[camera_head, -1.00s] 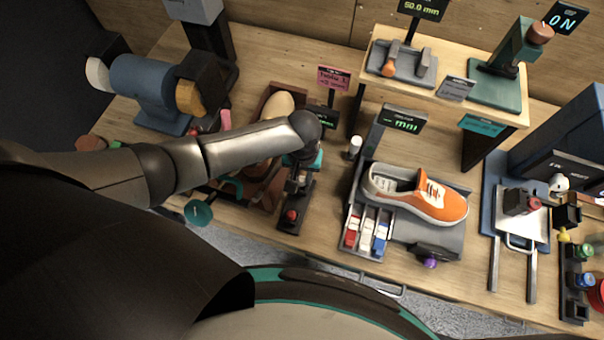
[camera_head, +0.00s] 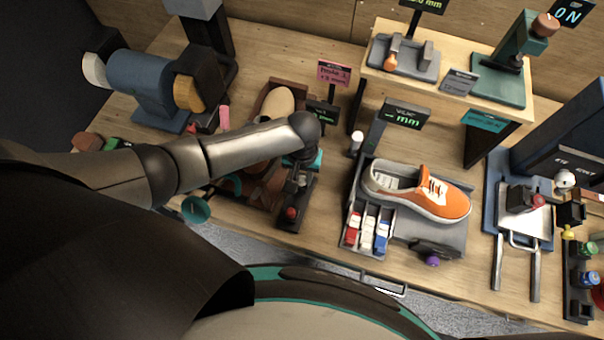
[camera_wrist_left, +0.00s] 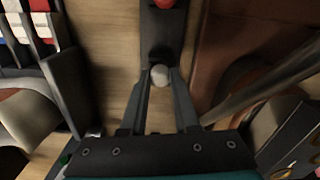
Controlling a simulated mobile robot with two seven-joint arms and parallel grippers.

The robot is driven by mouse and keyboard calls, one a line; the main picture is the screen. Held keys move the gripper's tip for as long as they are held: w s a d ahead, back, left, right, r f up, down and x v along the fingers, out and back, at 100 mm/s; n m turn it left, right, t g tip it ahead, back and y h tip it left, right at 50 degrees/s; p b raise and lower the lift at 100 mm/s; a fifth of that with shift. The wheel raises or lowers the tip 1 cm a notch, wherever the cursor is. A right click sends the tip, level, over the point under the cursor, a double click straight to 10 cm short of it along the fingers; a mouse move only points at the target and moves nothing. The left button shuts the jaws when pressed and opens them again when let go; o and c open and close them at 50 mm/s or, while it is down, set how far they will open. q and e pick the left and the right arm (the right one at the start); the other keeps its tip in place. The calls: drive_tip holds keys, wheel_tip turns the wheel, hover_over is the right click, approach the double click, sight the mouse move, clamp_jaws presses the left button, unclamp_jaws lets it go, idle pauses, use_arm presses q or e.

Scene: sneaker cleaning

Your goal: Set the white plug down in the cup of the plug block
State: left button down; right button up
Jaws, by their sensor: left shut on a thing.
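The plug block (camera_head: 298,195) is a dark, narrow block on the wooden bench, left of the shoe stand. A red plug (camera_head: 291,212) stands at its near end; block (camera_wrist_left: 160,40) and red plug (camera_wrist_left: 164,3) also show in the left wrist view. My left gripper (camera_head: 301,168) points down over the far part of the block. In the left wrist view my left gripper (camera_wrist_left: 160,82) is shut on the white plug (camera_wrist_left: 160,74), whose round pale top sits between the fingertips. The cup beneath is hidden, and I cannot tell whether the plug touches it. My right gripper is out of view.
An orange sneaker (camera_head: 442,199) lies on a grey stand to the right, with red, white and blue pieces in a rack (camera_head: 368,232). A brown box (camera_head: 270,103) with a tan shoe is behind the arm. A white-capped bottle (camera_head: 356,143) stands right of the gripper.

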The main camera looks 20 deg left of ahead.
sight(302, 179)
use_arm(q)
drive_tip(key=shift+f, duration=0.4)
drive_tip(key=c, duration=0.6)
unclamp_jaws()
wheel_tip(302, 179, up, 15)
drive_tip(key=shift+r+p, duration=0.15)
drive_tip(key=shift+p, duration=0.9)
drive_tip(key=shift+s, duration=0.15)
